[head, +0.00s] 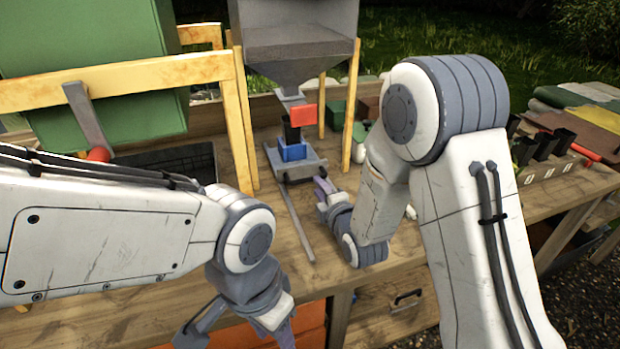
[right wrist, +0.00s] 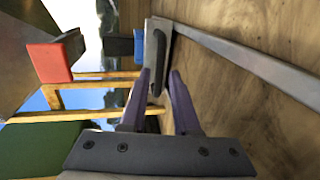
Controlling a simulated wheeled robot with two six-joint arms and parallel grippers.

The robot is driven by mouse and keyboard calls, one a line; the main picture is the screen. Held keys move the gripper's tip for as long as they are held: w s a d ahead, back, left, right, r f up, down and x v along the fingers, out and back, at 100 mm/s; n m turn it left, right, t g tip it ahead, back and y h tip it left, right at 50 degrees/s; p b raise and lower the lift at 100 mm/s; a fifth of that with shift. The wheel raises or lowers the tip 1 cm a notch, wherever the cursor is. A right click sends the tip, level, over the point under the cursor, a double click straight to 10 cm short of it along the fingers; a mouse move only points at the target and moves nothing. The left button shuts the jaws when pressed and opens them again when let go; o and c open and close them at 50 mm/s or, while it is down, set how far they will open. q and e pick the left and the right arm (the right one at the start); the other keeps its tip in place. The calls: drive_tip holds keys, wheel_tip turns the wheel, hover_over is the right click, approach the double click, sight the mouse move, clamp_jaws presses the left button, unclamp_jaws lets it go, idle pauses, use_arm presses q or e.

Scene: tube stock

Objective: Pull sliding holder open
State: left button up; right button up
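The sliding holder is a grey plate (head: 312,163) carrying a blue cup (head: 292,150), under the grey hopper (head: 297,55). A grey rail (head: 297,222) runs from it toward the front of the bench. A dark handle (right wrist: 158,62) is on the holder's front face. My right gripper (head: 320,187) is close to the holder's front right. In the right wrist view its purple fingers (right wrist: 160,80) are apart, with the handle between or just beyond the tips; contact cannot be told. My left gripper (head: 238,335) is low at the front, fingers spread, partly cut off by the picture's edge.
A red block (head: 303,115) sits at the hopper's outlet above the cup. Yellow wooden posts (head: 350,105) stand around the hopper. A green bin (head: 95,70) on a wooden frame is at left. A rack with black cups (head: 545,148) stands at right. Bench around the rail's front is clear.

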drive_tip(key=x, duration=0.6)
drive_tip(key=shift+p, duration=0.35)
clamp_jaws()
drive_tip(key=shift+s, duration=0.1)
idle(0.8)
